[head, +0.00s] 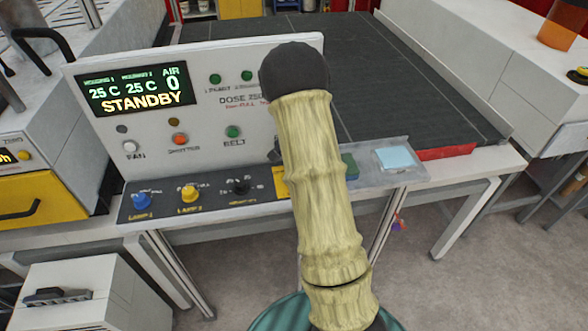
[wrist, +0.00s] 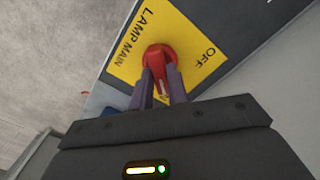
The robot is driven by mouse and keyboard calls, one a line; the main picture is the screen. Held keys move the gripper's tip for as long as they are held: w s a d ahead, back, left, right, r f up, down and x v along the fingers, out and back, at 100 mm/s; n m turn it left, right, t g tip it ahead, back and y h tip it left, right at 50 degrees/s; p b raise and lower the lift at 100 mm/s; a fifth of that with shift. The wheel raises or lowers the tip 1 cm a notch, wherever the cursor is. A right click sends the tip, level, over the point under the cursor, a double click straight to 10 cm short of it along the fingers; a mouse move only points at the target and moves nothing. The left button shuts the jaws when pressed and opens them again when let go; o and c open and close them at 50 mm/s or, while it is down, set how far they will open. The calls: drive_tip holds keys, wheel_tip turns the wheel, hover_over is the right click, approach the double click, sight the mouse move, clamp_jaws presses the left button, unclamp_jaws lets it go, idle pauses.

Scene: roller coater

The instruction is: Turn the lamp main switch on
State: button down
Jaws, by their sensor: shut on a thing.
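The lamp main switch is a red rotary knob (wrist: 160,56) on a yellow plate (wrist: 196,32) marked "LAMP MAIN" and "OFF" in the wrist view. My gripper (wrist: 161,82) has its two fingers closed on the sides of the red knob. In the head view my arm covers the knob and the gripper. Only a sliver of the yellow plate (head: 280,182) shows beside the arm there.
The upright control panel (head: 205,112) has a display (head: 137,90) reading "STANDBY". A blue knob (head: 141,201), a yellow knob (head: 189,193) and a black knob (head: 240,186) sit left of my arm on the lower panel. A dark conveyor belt (head: 400,95) lies behind.

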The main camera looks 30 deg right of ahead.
drive_tip(key=shift+a+m, duration=0.15)
drive_tip(key=shift+m, duration=0.35)
drive_tip(key=c, duration=1.4)
unclamp_jaws()
drive_tip(key=shift+w+a, duration=0.1)
drive_tip(key=shift+o, duration=0.2)
drive_tip(key=shift+r, duration=0.3)
wheel_tip(320, 180, up, 17)
drive_tip(key=b, duration=0.3)
drive_tip(key=shift+f, duration=0.15)
